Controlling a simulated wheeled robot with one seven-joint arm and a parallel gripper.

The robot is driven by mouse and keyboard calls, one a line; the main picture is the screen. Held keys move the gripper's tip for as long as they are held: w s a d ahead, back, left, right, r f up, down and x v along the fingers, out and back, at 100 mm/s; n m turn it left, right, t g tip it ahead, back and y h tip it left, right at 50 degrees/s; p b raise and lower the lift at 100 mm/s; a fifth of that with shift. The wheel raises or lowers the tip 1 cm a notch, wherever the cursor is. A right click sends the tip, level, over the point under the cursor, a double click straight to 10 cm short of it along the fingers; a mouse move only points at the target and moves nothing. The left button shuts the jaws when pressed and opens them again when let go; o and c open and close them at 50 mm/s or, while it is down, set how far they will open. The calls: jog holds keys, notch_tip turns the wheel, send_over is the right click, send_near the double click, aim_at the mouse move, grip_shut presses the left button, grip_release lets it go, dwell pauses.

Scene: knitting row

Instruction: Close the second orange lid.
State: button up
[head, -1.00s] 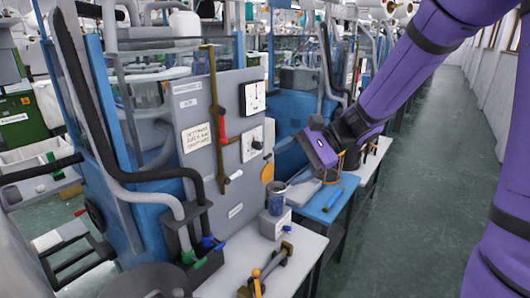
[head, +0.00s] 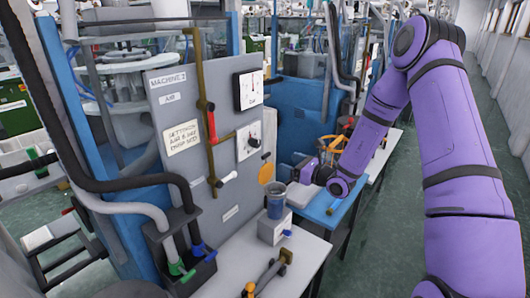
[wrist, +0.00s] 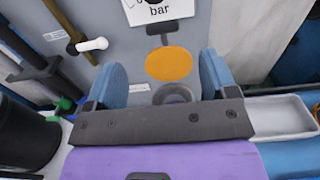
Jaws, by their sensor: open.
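One orange lid (head: 265,172), a flat round disc, shows on the grey panel (head: 178,168), low near its right edge. In the wrist view the orange lid (wrist: 169,64) sits below a dark bracket, with a grey ring just below it; I cannot tell whether the ring is on the panel. My gripper (head: 300,169) is just right of the lid in the head view. In the wrist view my gripper (wrist: 163,72) is open and empty, its blue fingers either side of the lid with gaps. I see no contact.
A white-handled lever (head: 228,178) and a dial (head: 249,140) are on the panel. A grey tray (wrist: 280,116) lies right of the fingers. The aisle floor is clear.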

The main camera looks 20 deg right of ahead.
aim_at(268, 155)
jog(key=x, duration=1)
jog(key=shift+w+a, duration=0.15)
jog(key=shift+w, duration=0.2)
